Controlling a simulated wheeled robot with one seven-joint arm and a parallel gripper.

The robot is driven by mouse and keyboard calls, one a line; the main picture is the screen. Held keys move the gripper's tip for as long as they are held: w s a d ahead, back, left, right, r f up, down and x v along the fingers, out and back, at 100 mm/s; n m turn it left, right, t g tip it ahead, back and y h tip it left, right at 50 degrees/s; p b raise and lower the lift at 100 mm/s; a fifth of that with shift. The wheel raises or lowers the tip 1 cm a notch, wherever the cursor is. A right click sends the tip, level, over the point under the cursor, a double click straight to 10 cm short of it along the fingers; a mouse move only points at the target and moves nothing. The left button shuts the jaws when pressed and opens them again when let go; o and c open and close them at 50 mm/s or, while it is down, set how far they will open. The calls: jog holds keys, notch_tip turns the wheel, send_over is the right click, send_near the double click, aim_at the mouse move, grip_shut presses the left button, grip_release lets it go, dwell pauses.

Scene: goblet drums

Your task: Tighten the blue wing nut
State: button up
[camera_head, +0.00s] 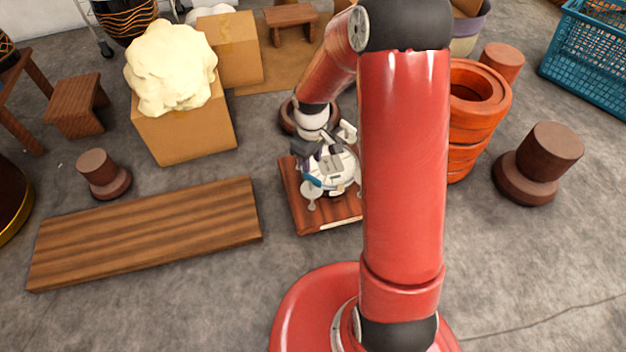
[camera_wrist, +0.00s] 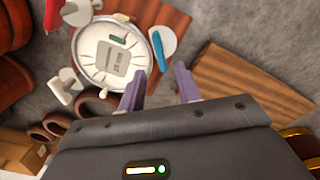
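A round white drum-like piece (camera_wrist: 112,55) with a grey label lies on a dark wooden board (camera_wrist: 160,14). It also shows in the head view (camera_head: 340,172), partly behind my arm. The blue wing nut (camera_wrist: 158,52) is a slim blue bar at the piece's right rim in the wrist view, beside a pale disc. My gripper (camera_wrist: 159,68) is open, its two purple fingers apart with nothing between them. In the wrist picture the blue wing nut appears just beyond the fingertips, in line with the gap. I cannot tell the height between them.
Around the rim are a red bar (camera_wrist: 52,14) and white knobs (camera_wrist: 66,86). A long wooden plank (camera_head: 150,230) lies to the left. A cardboard box (camera_head: 185,130) stands behind it, and orange rings (camera_head: 478,95) are stacked right. Bare floor lies in front.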

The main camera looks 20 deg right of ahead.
aim_at(312, 176)
notch_tip(312, 176, down, 7)
jog(key=shift+r+b, duration=0.1)
jog(key=shift+b, duration=0.6)
grip_shut()
